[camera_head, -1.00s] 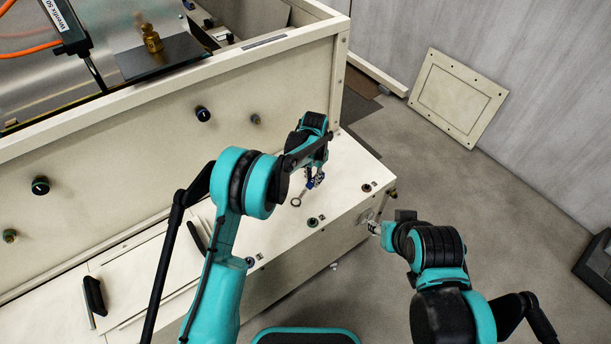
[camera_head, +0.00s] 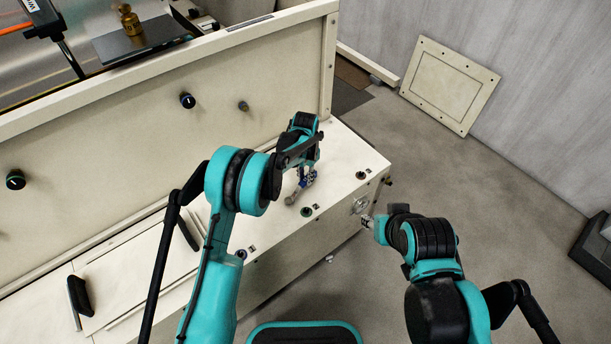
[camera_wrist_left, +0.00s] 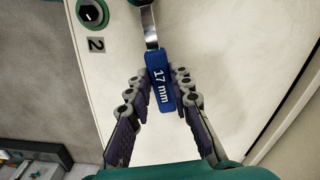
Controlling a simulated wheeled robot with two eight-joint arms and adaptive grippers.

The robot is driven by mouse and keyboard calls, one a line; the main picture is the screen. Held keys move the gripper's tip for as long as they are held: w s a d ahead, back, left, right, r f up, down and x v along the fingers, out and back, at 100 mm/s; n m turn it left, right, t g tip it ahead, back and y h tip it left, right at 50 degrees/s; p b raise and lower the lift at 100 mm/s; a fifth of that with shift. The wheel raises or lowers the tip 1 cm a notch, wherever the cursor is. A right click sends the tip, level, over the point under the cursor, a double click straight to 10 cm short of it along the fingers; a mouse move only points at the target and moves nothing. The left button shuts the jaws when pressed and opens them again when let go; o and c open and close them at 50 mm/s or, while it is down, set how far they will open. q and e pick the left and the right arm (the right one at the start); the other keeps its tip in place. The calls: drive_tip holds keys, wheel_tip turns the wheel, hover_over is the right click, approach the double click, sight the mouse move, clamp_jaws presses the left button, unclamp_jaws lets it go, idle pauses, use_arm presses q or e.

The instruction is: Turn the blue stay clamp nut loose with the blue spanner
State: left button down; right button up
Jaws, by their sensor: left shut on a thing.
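The blue spanner (camera_head: 291,199) is in my left gripper (camera_head: 307,180), above the low cream box top. In the left wrist view the fingers (camera_wrist_left: 163,95) close on both sides of its blue handle (camera_wrist_left: 160,78), marked "17 mm". Its metal shank runs to the top edge, where its far end is cut off. A dark bluish nut (camera_head: 241,254) sits near the box's front edge, left of the gripper; I take it for the blue stay clamp nut.
A brownish nut (camera_head: 361,175) is farther right. A tall cream wall (camera_head: 170,130) with knobs rises behind. A panel (camera_head: 450,85) leans at the back.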

use_arm(q)
drive_tip(key=shift+f, duration=0.2)
drive_tip(key=shift+f+b, duration=0.4)
drive_tip(key=shift+b, duration=0.1)
drive_tip(key=c, duration=1.3)
unclamp_jaws()
drive_tip(key=shift+r, duration=0.1)
wheel_tip(320, 180, up, 12)
drive_tip(key=shift+f, duration=0.1)
